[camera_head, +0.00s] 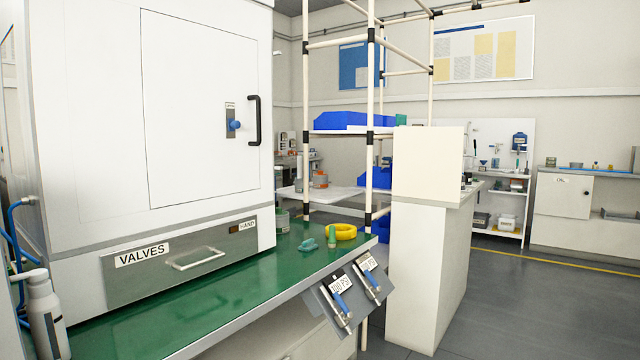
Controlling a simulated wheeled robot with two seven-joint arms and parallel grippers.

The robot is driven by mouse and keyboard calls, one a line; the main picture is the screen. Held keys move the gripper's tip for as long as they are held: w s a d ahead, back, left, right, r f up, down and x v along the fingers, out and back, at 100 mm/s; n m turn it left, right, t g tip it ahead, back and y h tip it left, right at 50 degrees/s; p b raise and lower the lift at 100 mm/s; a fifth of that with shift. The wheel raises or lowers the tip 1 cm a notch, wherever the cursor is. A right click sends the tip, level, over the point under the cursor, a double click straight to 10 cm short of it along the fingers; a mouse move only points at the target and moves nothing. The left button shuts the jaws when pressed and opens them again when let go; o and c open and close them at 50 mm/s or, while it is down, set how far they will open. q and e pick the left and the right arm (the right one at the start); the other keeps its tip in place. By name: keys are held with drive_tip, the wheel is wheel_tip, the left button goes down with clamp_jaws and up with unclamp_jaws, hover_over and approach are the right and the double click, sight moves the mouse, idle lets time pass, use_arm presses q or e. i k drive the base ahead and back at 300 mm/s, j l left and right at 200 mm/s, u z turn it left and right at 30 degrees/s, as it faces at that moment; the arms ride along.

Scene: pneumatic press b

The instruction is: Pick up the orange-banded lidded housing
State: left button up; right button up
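A small orange-and-grey rounded item (320,180) sits on a white tabletop behind the green bench, seen between the rack posts. It is too small to tell whether it has a lid or an orange band. A grey-green can-shaped item (282,221) stands on the green bench, beside the cabinet's right corner and partly hidden by it. I cannot make out its lid or band. Neither of my grippers is in view.
A white cabinet labelled VALVES (200,120) fills the left of the green bench (225,300). A yellow ring (341,232) and a teal piece (308,245) lie near its right end. A white block-like stand (418,265) stands to the right; grey floor (510,300) is open beyond.

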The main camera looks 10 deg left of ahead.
sight(320, 180)
drive_tip(key=i+l+z, duration=0.4)
drive_tip(key=i+z, duration=0.2)
drive_tip(key=i, duration=0.15)
drive_tip(key=i+l+z, duration=0.1)
drive_tip(key=i+z, duration=0.2)
drive_tip(key=i+l, duration=0.1)
drive_tip(key=i, duration=2.3)
drive_tip(key=i+j+u, duration=0.15)
drive_tip(key=i, duration=1.35)
drive_tip(key=i+l+u, duration=0.1)
drive_tip(key=i, duration=1.45)
drive_tip(key=i+l+u, duration=0.15)
drive_tip(key=i, duration=0.6)
drive_tip(key=i+l, duration=0.2)
drive_tip(key=i, duration=0.55)
drive_tip(key=i+j+u, duration=0.15)
drive_tip(key=i+u, duration=0.75)
drive_tip(key=i+l+u, duration=0.4)
drive_tip(key=i+j+u, duration=0.2)
drive_tip(key=i+u, duration=1.1)
drive_tip(key=i+l+u, duration=0.25)
drive_tip(key=i, duration=1.6)
drive_tip(key=j, duration=0.15)
